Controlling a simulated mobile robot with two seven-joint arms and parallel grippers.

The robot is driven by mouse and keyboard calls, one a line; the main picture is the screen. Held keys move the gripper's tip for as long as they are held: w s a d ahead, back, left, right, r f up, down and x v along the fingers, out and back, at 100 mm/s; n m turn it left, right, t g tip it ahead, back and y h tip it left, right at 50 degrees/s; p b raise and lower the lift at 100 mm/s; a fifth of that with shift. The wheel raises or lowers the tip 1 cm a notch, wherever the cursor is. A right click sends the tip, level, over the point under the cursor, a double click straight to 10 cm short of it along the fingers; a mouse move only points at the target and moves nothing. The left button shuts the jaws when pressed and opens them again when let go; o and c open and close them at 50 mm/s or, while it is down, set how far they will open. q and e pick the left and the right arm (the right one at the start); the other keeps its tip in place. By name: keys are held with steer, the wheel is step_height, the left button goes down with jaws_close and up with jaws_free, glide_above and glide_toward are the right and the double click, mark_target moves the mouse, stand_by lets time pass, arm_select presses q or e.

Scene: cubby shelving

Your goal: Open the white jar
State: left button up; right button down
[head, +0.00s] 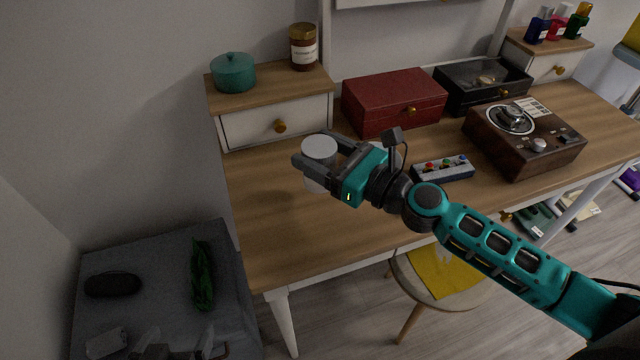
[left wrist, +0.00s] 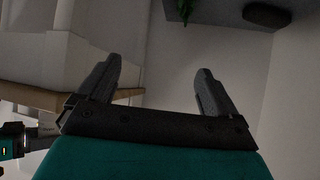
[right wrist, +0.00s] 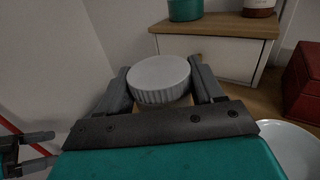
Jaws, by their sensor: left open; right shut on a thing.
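The white jar's round lid (head: 319,149) shows in the head view above the wooden desk. In the right wrist view the ribbed lid (right wrist: 160,80) sits between both fingers. My right gripper (right wrist: 158,72) is shut on its sides. In the head view a pale part (head: 316,184) shows below the lid; I cannot tell whether it is joined to it. My left gripper (left wrist: 158,68) is open and empty in the left wrist view, away from the jar.
A white round dish-like thing (right wrist: 290,150) lies right of my right gripper, mostly hidden in the head view. A drawer unit (head: 275,120) with a teal pot (head: 233,72) and brown jar (head: 303,48) stands behind. A red box (head: 393,101) is right. The desk's front left is clear.

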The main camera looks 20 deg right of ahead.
steer(key=shift+f, duration=0.45)
step_height(320, 180, down, 4)
steer(key=b, duration=0.3)
steer(key=shift+r, duration=0.25)
steer(key=shift+f, duration=0.25)
steer(key=shift+r, duration=0.1)
steer(key=shift+c, duration=0.8)
jaws_free()
steer(key=shift+f, duration=0.25)
arm_select(q)
steer(key=shift+w+d+f+h, duration=0.15)
steer(key=shift+w+d+h, duration=0.15)
steer(key=shift+w+d, duration=0.55)
